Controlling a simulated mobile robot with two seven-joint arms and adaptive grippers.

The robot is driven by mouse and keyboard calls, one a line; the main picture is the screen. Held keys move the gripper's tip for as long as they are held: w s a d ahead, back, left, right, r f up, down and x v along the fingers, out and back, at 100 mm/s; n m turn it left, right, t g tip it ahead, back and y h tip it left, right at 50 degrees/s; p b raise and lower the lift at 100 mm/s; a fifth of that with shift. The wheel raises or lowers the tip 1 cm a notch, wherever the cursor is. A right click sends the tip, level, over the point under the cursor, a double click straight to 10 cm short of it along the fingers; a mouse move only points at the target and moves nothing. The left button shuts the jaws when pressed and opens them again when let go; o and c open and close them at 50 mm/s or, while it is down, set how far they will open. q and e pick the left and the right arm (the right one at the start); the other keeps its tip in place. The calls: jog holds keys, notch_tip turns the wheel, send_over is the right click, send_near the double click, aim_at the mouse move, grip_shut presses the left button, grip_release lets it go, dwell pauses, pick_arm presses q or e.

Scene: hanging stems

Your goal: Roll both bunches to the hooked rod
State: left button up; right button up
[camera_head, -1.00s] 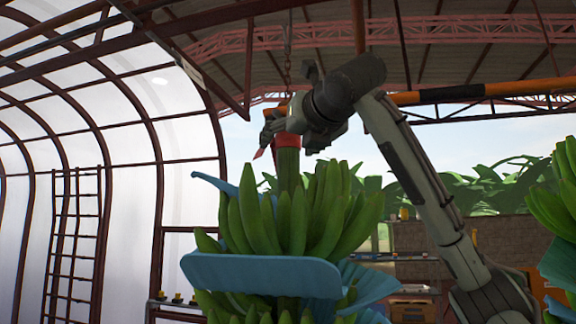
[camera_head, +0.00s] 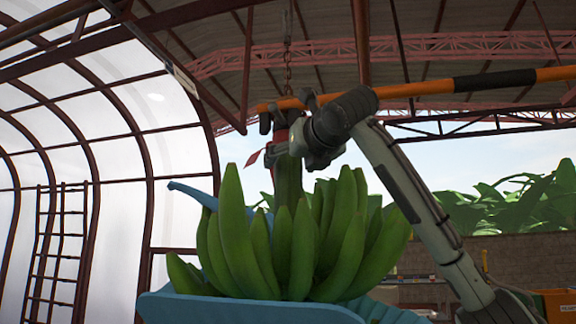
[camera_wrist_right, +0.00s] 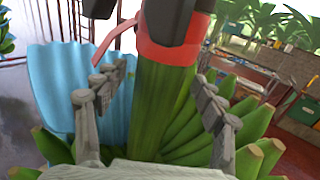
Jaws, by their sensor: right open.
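A bunch of green bananas (camera_head: 290,245) hangs in the middle of the head view, with blue sheets around it. Its thick green stem (camera_wrist_right: 160,100) has a red ribbon (camera_wrist_right: 165,50) tied near the top. My right gripper (camera_head: 285,145) is at the stem's top. In the right wrist view, its grey fingers (camera_wrist_right: 158,80) stand open on both sides of the stem, with a visible gap on the left. An orange-and-black rod (camera_head: 480,80) runs overhead behind my right arm. My left gripper is out of view.
A chain (camera_head: 287,60) hangs from the roof above the bunch. A dark metal ladder (camera_head: 58,250) stands at the left against the white curved wall. A low block wall (camera_head: 500,260) and leafy plants (camera_head: 510,205) are behind at the right.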

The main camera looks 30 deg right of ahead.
jog(key=shift+x, duration=1.5)
grip_shut()
